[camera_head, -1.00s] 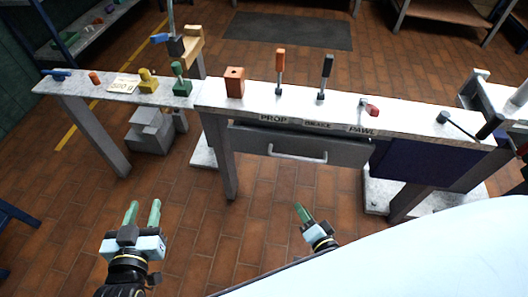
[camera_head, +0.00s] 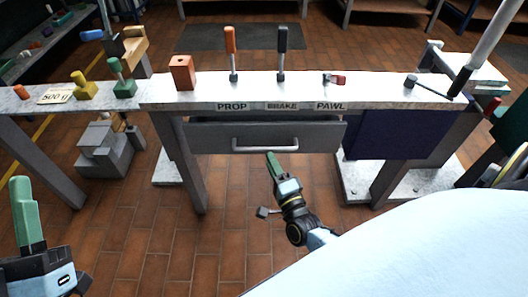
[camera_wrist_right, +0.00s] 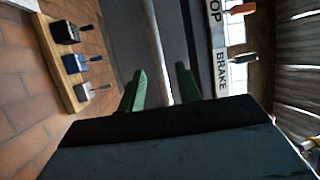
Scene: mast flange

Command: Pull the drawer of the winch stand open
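The winch stand (camera_head: 375,95) has a grey drawer (camera_head: 210,138) under its white top, with a pale bar handle (camera_head: 265,148) across its front. A dark strip shows above the drawer front; I cannot tell if it is slightly ajar. My right gripper (camera_head: 271,160) is just below and in front of the handle in the head view. In the right wrist view its two green fingers (camera_wrist_right: 161,88) are apart, with the pale handle bar (camera_wrist_right: 151,50) running between them, not clamped. My left gripper (camera_head: 27,215) is at the lower left, away from the stand; its fingers overlap in view.
On the top stand an orange block (camera_head: 183,72), an orange lever (camera_head: 231,52), a black lever (camera_head: 282,52) and a red pawl piece (camera_head: 334,79). A dark blue panel (camera_head: 398,134) hangs right of the drawer. A leg (camera_head: 194,175) stands to its left. Floor in front is clear.

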